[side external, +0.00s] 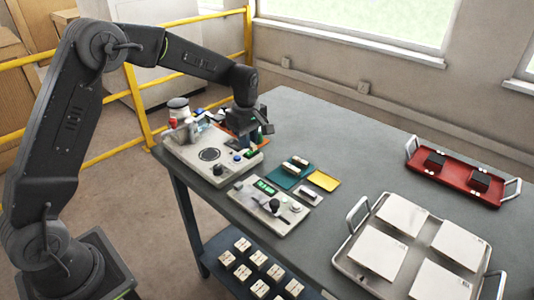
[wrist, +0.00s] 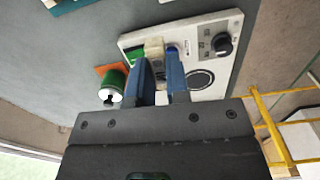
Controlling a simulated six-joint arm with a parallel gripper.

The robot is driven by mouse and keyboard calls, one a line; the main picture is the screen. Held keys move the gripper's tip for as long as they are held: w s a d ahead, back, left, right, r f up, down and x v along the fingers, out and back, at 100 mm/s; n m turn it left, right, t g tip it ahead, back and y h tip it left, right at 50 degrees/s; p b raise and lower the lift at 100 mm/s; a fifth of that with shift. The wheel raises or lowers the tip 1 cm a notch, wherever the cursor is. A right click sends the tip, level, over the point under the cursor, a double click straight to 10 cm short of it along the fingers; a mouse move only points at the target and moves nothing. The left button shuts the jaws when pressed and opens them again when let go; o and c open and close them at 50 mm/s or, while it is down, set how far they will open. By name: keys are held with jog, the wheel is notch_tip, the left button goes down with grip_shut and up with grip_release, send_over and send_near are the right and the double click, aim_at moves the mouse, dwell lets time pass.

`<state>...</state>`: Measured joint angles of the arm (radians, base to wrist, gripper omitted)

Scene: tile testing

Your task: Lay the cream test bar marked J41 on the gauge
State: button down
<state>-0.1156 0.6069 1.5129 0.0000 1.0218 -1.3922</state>
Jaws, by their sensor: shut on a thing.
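My gripper (side external: 250,140) is lowered over the right end of the large white instrument at the table's left end. In the wrist view its blue fingers (wrist: 162,70) are close together, with a small cream block (wrist: 154,47) at their tips. They appear shut on this block; no marking is readable on it. Pale bars (side external: 296,164) lie on a teal mat. A smaller white device with a green display (side external: 264,187) and a black knob stands in front of that mat. I cannot tell from lettering which device is the gauge or which bar is J41.
A green can with a white top (wrist: 112,84) stands by an orange patch beside my fingers. A yellow mat (side external: 324,180) lies right of the teal one. A red tray (side external: 459,185) and a metal tray of white tiles (side external: 349,259) are to the right. The table's far middle is clear.

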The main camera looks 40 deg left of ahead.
jog(key=a+r, duration=0.1)
jog(key=a, duration=0.1)
send_over(251, 197)
notch_tip(251, 197, down, 2)
jog(key=shift+a+f+n, duration=0.1)
jog(key=shift+n, duration=0.3)
jog(key=shift+s+f, duration=0.1)
jog(key=shift+f, duration=3.1)
jog(key=shift+f, duration=0.3)
jog(key=c, duration=0.6)
grip_release()
jog(key=shift+r, duration=0.1)
